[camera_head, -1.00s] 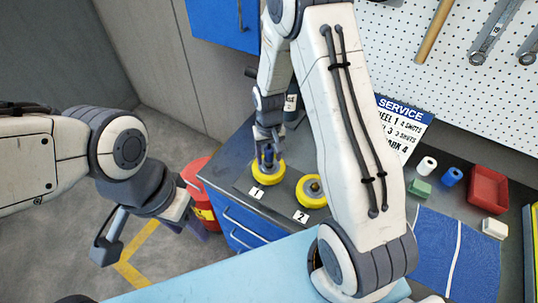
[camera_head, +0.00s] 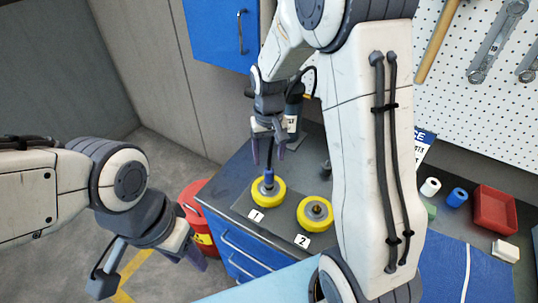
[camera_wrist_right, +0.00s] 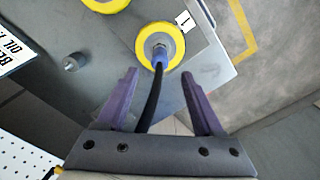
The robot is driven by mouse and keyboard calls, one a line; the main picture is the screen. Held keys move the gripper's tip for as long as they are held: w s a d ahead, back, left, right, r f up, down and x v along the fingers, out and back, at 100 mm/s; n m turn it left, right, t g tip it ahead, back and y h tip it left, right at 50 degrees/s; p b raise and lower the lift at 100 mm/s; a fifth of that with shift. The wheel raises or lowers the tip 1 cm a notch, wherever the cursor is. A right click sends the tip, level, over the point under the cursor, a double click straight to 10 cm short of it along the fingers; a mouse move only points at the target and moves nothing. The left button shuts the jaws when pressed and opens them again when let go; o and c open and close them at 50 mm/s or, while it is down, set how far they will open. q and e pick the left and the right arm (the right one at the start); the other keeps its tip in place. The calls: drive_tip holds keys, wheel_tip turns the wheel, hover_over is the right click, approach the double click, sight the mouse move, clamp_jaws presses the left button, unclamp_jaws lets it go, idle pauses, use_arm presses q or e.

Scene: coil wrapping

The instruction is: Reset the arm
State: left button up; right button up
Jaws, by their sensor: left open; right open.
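My right arm comes down across the middle of the head view. Its gripper (camera_head: 265,150) is open and stands above yellow wheel 1 (camera_head: 280,190). In the right wrist view the right gripper's two purple fingers (camera_wrist_right: 160,100) are apart. A blue-tipped tool (camera_wrist_right: 160,55) with a black cable stands on the hub of wheel 1 (camera_wrist_right: 147,42), and the cable runs back between the fingers. My left gripper (camera_head: 190,252) is open and empty over the floor, at the left of the head view.
Yellow wheel 2 (camera_head: 315,213) lies beside wheel 1 on the dark bench. A red bin (camera_head: 198,222) stands at the bench's left end. A red tray (camera_head: 495,210), a blue roll (camera_head: 457,197) and a white roll (camera_head: 430,187) lie at right. A blue cabinet (camera_head: 222,35) hangs above.

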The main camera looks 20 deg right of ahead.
drive_tip(key=shift+r, duration=0.35)
drive_tip(key=shift+s+a, duration=0.15)
drive_tip(key=shift+a, duration=0.15)
drive_tip(key=s+a+n+b, duration=0.1)
drive_tip(key=s+a+n, duration=0.2)
drive_tip(key=s, duration=0.4)
drive_tip(key=s+a+r+n+b, duration=0.1)
drive_tip(key=s+a+n+b, duration=0.1)
drive_tip(key=s+a, duration=0.4)
drive_tip(key=s+a+n+y+b, duration=0.1)
drive_tip(key=s+a+n+b, duration=0.1)
drive_tip(key=s, duration=0.8)
drive_tip(key=shift+s+a+r+n, duration=0.2)
drive_tip(key=shift+a+r+n, duration=0.2)
drive_tip(key=shift+a+n, duration=0.7)
drive_tip(key=shift+a+m, duration=0.15)
drive_tip(key=shift+m, duration=0.15)
